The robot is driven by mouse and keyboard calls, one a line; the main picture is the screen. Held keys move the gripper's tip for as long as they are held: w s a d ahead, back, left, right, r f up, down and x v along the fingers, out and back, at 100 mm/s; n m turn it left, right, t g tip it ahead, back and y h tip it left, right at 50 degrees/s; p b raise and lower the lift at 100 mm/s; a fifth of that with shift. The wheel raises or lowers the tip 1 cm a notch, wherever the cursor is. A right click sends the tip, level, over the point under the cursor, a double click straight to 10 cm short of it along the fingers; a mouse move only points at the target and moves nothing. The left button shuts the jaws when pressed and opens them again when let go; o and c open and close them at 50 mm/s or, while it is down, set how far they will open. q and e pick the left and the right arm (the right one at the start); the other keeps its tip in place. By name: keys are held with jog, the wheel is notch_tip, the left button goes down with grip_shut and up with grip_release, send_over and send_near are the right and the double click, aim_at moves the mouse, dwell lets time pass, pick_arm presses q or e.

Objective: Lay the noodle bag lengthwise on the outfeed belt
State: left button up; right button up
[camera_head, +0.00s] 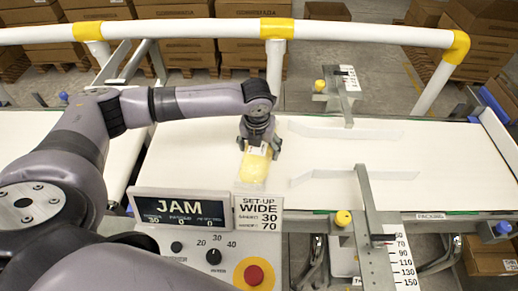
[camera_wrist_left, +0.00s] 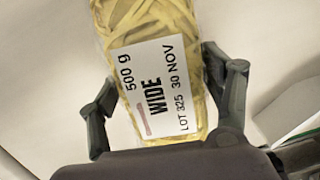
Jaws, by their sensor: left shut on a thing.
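The noodle bag (camera_head: 255,167) is clear with yellow noodles and a white label. In the left wrist view the noodle bag (camera_wrist_left: 152,70) shows the label text "500 g WIDE", and its far end is cut off by the frame. My right gripper is not in view.
Two pale guide rails (camera_head: 350,132) stand on the belt right of the bag. A control panel reading "JAM" (camera_head: 182,208) with a red button (camera_head: 254,275) is in front. A white and yellow guard rail (camera_head: 350,33) runs behind. The belt's right part is clear.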

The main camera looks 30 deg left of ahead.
pick_arm(q)
jog(key=c, duration=0.7)
jog(key=shift+o, duration=0.2)
jog(key=shift+r, duration=0.1)
jog(key=shift+w+r, duration=0.1)
